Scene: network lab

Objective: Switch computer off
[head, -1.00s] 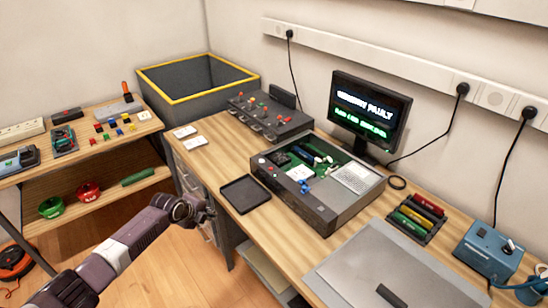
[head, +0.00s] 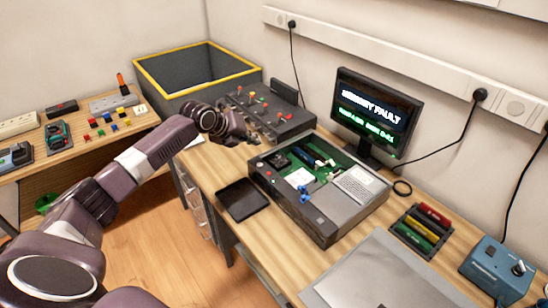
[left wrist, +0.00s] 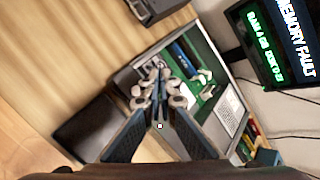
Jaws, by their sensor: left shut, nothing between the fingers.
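The computer (head: 340,218) is an open grey case lying flat on the bench, its green board and metal drive bay exposed. Its monitor (head: 375,112) is lit and reads "MEMORY FAULT". My left gripper (head: 246,136) is in the air left of the case's back-left corner, in front of the switch panel, apart from the computer. In the left wrist view my left gripper (left wrist: 159,76) is shut and empty, its fingertips overlapping the view of the case (left wrist: 200,70). The power button cannot be made out clearly. My right gripper is not in view.
A black tray (head: 244,200) lies left of the case. A dark panel with coloured knobs (head: 268,118) stands behind it, near a yellow-rimmed bin (head: 190,95). A rack of coloured modules (head: 421,231) and a blue device (head: 498,270) are at right.

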